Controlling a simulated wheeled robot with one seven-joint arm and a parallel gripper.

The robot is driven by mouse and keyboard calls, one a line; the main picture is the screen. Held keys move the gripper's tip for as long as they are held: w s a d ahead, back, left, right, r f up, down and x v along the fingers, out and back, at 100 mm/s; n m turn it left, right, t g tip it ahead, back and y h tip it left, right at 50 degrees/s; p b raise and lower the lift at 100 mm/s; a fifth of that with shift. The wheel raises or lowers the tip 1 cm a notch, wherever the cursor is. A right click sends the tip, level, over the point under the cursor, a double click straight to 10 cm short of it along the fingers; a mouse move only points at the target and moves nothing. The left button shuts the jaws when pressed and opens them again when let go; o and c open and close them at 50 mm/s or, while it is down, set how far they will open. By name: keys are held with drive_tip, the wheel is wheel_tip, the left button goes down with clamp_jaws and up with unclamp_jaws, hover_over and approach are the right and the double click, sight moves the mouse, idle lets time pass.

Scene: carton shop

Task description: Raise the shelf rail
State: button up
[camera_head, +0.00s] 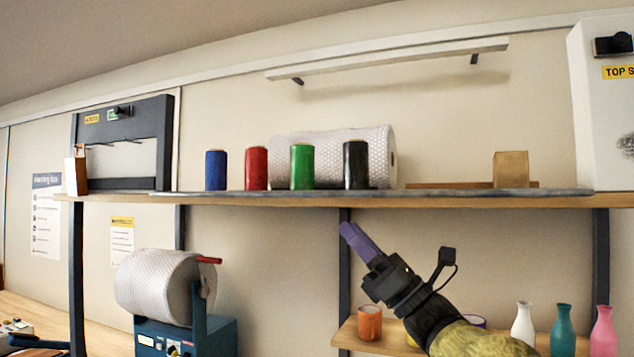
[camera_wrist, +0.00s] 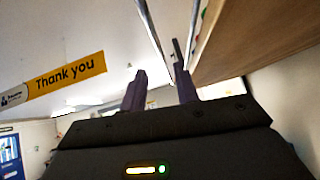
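The shelf rail appears to be the thin grey strip (camera_head: 450,191) lying flat along the front edge of the upper wooden shelf. In the wrist view a thin grey bar (camera_wrist: 151,27), probably this rail, runs from the top edge down toward the gap between my fingers. My gripper (camera_head: 350,232) has purple fingers and is below the shelf's front edge, pointing up and left. In the wrist view my gripper (camera_wrist: 158,88) has its fingers apart with nothing clearly held between them. I cannot tell its exact distance from the rail.
Blue (camera_head: 216,170), red (camera_head: 256,168), green (camera_head: 302,166) and black (camera_head: 356,164) spools stand on the upper shelf (camera_head: 400,201), before a bubble-wrap roll (camera_head: 378,150). A small carton (camera_head: 511,168) stands to the right. Vases (camera_head: 563,330) and cups (camera_head: 370,322) are below.

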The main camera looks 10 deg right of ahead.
sight(317, 194)
drive_tip(key=p+x, duration=0.4)
drive_tip(key=x, duration=0.6)
drive_tip(key=shift+p, duration=0.4)
clamp_jaws()
